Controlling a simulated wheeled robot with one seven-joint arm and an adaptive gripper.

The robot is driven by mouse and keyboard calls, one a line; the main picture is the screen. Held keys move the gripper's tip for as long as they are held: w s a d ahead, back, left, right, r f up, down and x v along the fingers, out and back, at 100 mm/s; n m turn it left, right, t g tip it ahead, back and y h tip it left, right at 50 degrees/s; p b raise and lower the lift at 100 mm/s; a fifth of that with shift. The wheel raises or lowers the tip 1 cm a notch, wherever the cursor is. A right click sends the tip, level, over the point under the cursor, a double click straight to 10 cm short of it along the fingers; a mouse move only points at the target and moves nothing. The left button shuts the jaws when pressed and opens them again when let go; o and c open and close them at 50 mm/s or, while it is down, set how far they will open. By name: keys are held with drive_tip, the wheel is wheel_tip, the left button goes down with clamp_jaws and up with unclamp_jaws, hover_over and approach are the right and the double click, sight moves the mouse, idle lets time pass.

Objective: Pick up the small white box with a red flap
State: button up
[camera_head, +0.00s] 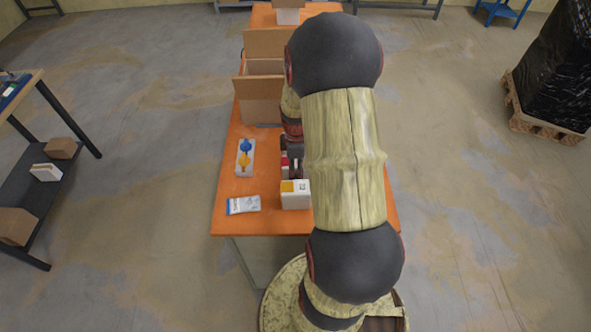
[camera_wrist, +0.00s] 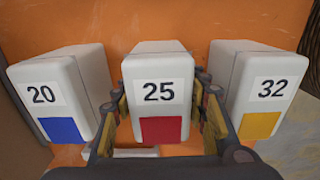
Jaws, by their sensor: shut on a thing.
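The small white box with a red flap (camera_wrist: 158,85) is in the middle of the wrist view, marked 25. My gripper (camera_wrist: 162,103) has one finger on each side of it and is shut on it. In the head view, my arm hides most of my gripper, and a little of the red flap (camera_head: 285,160) shows beside it. I cannot tell whether the box is touching the table.
A white box marked 20 with a blue flap (camera_wrist: 62,92) stands close on the left, and one marked 32 with a yellow flap (camera_wrist: 258,90) on the right. The orange table (camera_head: 228,180) also holds a blue-and-yellow item (camera_head: 245,158), a packet (camera_head: 243,204) and an open carton (camera_head: 260,110).

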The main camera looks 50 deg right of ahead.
drive_tip(key=c, duration=0.6)
drive_tip(key=shift+r, duration=0.15)
drive_tip(key=shift+c, duration=0.4)
